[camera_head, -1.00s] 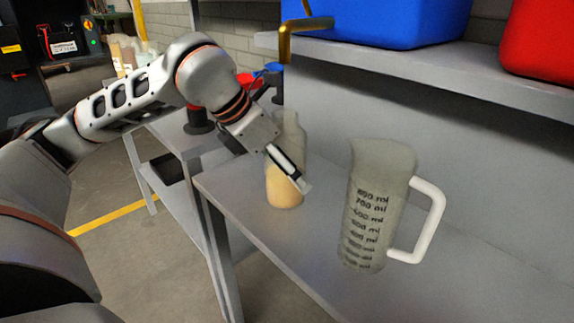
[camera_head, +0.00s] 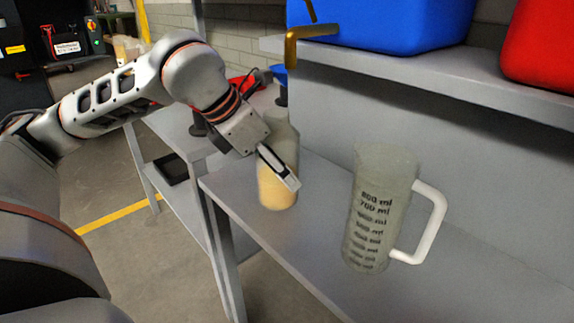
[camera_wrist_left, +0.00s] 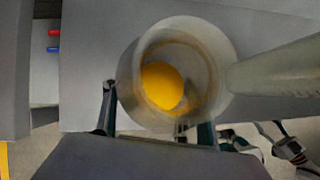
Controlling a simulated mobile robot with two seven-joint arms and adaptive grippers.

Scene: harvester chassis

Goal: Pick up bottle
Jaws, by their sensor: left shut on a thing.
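The bottle (camera_head: 276,192) is translucent with a yellowish content in its lower part. My right gripper is not in view.
A measuring jug (camera_head: 377,215) with a white handle stands right of the bottle on the grey table (camera_head: 300,255). Behind it a shelf (camera_head: 440,80) carries a blue bin (camera_head: 385,25) and a red bin (camera_head: 545,45). A brass-coloured bent pipe (camera_head: 300,35) hangs above the bottle.

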